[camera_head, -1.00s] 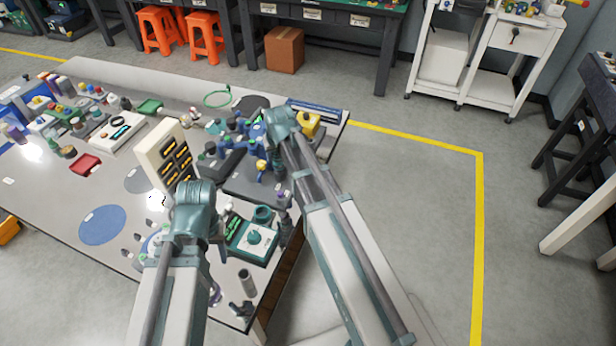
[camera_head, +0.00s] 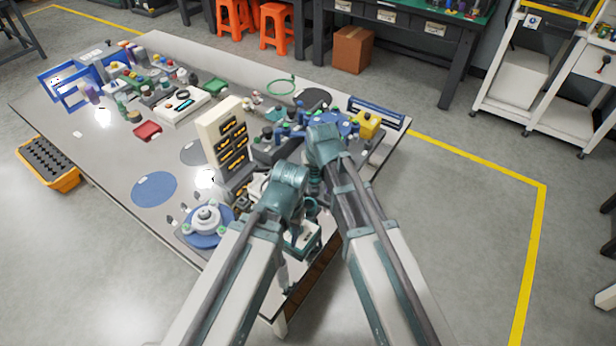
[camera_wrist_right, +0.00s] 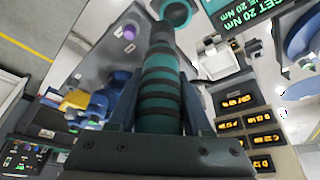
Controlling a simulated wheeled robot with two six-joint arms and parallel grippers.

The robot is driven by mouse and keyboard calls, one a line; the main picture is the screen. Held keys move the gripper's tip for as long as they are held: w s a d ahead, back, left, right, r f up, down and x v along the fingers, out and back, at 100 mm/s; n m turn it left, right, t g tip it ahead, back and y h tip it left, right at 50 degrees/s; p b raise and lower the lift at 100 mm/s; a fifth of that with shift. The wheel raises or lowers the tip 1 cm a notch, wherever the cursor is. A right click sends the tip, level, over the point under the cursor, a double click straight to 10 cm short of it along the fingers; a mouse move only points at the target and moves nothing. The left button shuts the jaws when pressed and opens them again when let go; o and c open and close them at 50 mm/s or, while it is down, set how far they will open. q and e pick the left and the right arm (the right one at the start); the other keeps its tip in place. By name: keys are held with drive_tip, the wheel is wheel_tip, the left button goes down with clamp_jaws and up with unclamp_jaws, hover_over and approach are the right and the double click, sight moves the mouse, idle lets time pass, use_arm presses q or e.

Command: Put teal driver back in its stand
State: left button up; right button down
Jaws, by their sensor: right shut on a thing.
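In the right wrist view, my right gripper (camera_wrist_right: 158,125) is shut on the teal driver (camera_wrist_right: 160,85), which has a teal and black banded grip. The driver's far end points toward a teal ring-shaped cup (camera_wrist_right: 176,12), possibly its stand; I cannot tell whether they touch. In the head view, my right arm (camera_head: 325,140) reaches over the right part of the table and hides its gripper and the driver. My left arm (camera_head: 285,185) is beside it on the left, and its gripper is hidden. A teal tester (camera_head: 303,240) shows partly between the arms.
A beige panel with lit displays (camera_head: 225,135) stands left of the arms. A blue round fixture (camera_head: 207,225) sits at the table's near edge. A yellow block (camera_head: 367,124) and blue parts lie behind. A flat blue disc (camera_head: 154,189) has free tabletop around it.

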drive_tip(key=shift+s+a+f, duration=0.1)
drive_tip(key=shift+s+a, duration=0.1)
drive_tip(key=shift+a, duration=0.3)
drive_tip(key=shift+s+a+f, duration=0.1)
drive_tip(key=shift+s+a, duration=0.1)
drive_tip(key=shift+a, duration=0.3)
drive_tip(key=shift+f, duration=0.1)
wheel_tip(320, 180, down, 4)
drive_tip(key=b, duration=0.4)
drive_tip(key=shift+s, duration=0.2)
drive_tip(key=shift+f+b, duration=0.1)
drive_tip(key=shift+b, duration=0.2)
drive_tip(key=shift+f+b, duration=0.3)
drive_tip(key=shift+c, duration=1.3)
unclamp_jaws()
drive_tip(key=shift+r, duration=0.1)
